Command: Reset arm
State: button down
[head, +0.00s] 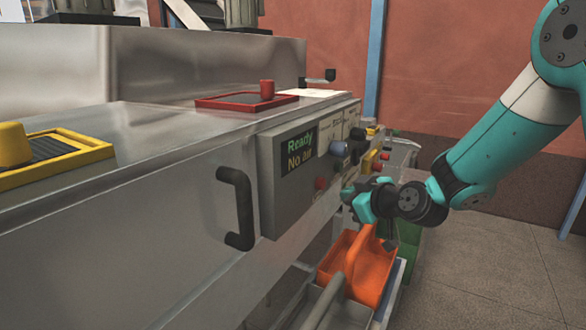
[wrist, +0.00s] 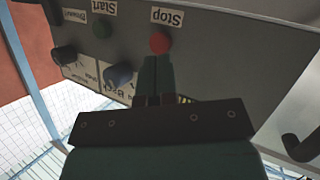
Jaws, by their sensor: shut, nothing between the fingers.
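My gripper (head: 352,199) is in front of the control panel of the powder filler, at the right of the head view. In the wrist view my gripper (wrist: 159,62) is shut, with its dark green fingers together and nothing between them. The fingertips overlap the lower edge of the red Stop button (wrist: 160,42) in that view; I cannot tell whether they touch it. A green Start button (wrist: 102,28) and a blue-grey knob (wrist: 118,75) sit beside it. The display (head: 300,150) reads "Ready" and "No air".
A black handle (head: 238,208) sticks out from the machine's front. An orange bin (head: 355,270) and a grey bin (head: 310,305) stand below the panel. A red tray (head: 215,103) and a yellow tray (head: 90,152) lie on the machine top. The floor (head: 490,265) at the right is clear.

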jog(key=s+a+r+g+y, duration=0.1)
jog(key=s+a+r+g, duration=0.15)
jog(key=s, duration=0.25)
jog(key=s+a+r+g, duration=0.1)
jog(key=s+a+g, duration=0.15)
jog(key=s, duration=0.25)
jog(key=s+d+r+m+g+h, duration=0.1)
jog(key=s+g, duration=0.6)
jog(key=s, duration=1.7)
jog(key=shift+s+d+r+m+h, duration=0.2)
jog(key=shift+s+d+m+h, duration=0.15)
jog(key=shift+h, duration=0.55)
